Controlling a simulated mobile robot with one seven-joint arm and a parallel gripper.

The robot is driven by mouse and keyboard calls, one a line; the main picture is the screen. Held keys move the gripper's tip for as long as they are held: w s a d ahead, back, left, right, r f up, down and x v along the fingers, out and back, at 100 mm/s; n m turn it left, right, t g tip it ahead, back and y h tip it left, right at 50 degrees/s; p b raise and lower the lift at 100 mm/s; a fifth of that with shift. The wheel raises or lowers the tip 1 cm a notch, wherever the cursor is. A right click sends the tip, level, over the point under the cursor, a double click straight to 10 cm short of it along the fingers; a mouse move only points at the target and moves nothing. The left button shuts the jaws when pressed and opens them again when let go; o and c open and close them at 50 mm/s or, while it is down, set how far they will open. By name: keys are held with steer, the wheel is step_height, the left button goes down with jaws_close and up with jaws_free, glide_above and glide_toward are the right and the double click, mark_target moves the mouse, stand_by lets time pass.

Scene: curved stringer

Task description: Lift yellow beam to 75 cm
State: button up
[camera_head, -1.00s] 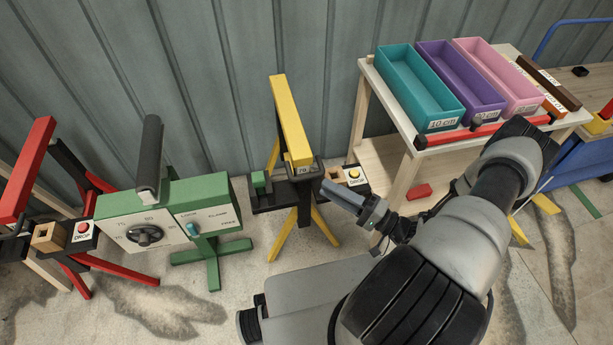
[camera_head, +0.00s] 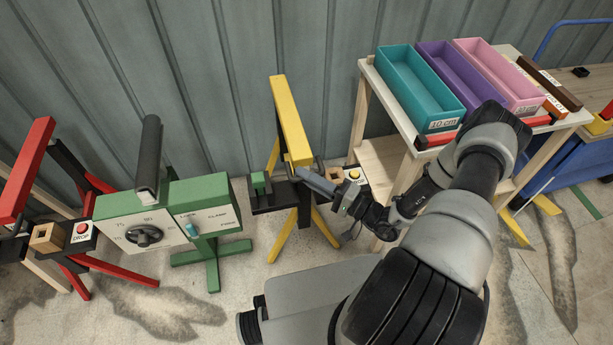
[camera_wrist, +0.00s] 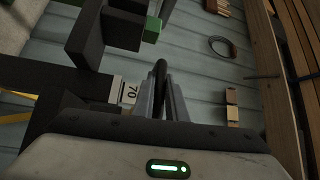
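The yellow beam (camera_head: 291,118) lies on top of a dark stand with yellow legs (camera_head: 268,237), in the middle of the head view. My gripper (camera_head: 301,173) is at the beam's near end, beside the stand's dark head. In the wrist view my two fingers (camera_wrist: 164,100) lie close together on either side of a thin black bar (camera_wrist: 160,72). I cannot tell whether they press on it. A label reading 70 (camera_wrist: 131,92) is just left of the fingers. A small green block (camera_head: 260,184) sits on the stand's left side.
A box with a yellow DROP button (camera_head: 354,173) is right of the stand. A green unit with a dial (camera_head: 145,235) and a red beam (camera_head: 28,168) stand left. A wooden table (camera_head: 420,160) carries teal, purple and pink bins on the right. A corrugated wall is behind.

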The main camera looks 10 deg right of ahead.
steer(key=shift+r, duration=0.1)
jaws_close()
step_height(320, 180, up, 6)
steer(key=p, duration=0.4)
steer(key=shift+r+p, duration=0.25)
steer(key=shift+p, duration=0.1)
steer(key=shift+f, duration=0.1)
steer(key=o, duration=0.8)
jaws_free()
steer(key=shift+f, duration=0.1)
steer(key=v, duration=1.7)
steer(key=shift+s+d, duration=0.1)
steer(key=shift+d, duration=0.2)
